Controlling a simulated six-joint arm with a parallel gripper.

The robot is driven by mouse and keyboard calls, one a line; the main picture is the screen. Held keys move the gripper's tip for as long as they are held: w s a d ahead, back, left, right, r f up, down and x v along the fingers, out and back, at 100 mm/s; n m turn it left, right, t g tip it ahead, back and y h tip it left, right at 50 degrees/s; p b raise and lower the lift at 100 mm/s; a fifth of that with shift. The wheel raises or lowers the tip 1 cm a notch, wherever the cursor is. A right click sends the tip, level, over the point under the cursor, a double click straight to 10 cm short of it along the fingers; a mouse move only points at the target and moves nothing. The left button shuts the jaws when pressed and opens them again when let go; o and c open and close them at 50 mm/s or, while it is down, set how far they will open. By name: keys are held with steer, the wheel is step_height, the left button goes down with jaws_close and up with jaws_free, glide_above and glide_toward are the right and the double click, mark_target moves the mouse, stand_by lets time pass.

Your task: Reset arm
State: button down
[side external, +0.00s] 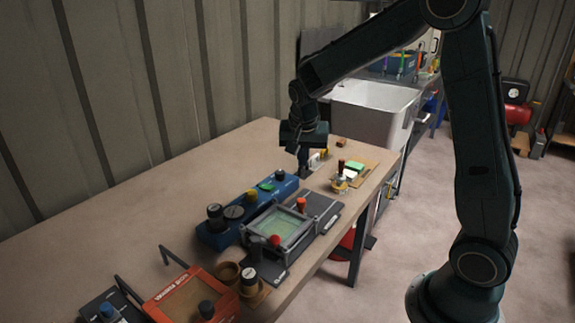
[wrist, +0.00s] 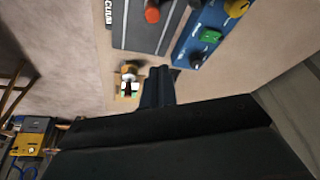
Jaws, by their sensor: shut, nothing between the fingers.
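My gripper (side external: 304,168) is over the far part of the workbench in the side external view, pointing down. Its fingers are together with nothing between them, and they also show shut in the wrist view (wrist: 159,80). The fingertips are just beyond the far end of the blue panel (side external: 229,231) with its knobs and green button. That panel is at the top right of the wrist view. Whether the fingertips touch the bench cannot be told.
A grey framed unit (side external: 256,243) with a red knob lies on the workbench (side external: 106,212). Small items on a wooden board (side external: 368,169) stand right of my gripper. An orange-red box (side external: 163,305) is at the near end. A white sink (side external: 364,113) stands beyond. The bench's left side is clear.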

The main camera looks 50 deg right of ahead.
steer(key=s+a+r+n+t+y, duration=0.2)
steer(key=s+a+r+n, duration=0.3)
steer(key=s+a+r, duration=0.35)
steer(key=s+a+r+n, duration=0.1)
steer(key=s+a+n, duration=0.1)
steer(key=s, duration=0.5)
steer(key=s+a+r+n+t+y, duration=0.1)
steer(key=s+a+n, duration=0.1)
steer(key=s+n, duration=0.3)
steer(key=s, duration=0.3)
steer(key=shift+s+a+t, duration=0.15)
steer(key=shift+s+t, duration=0.15)
steer(key=shift+w, duration=0.15)
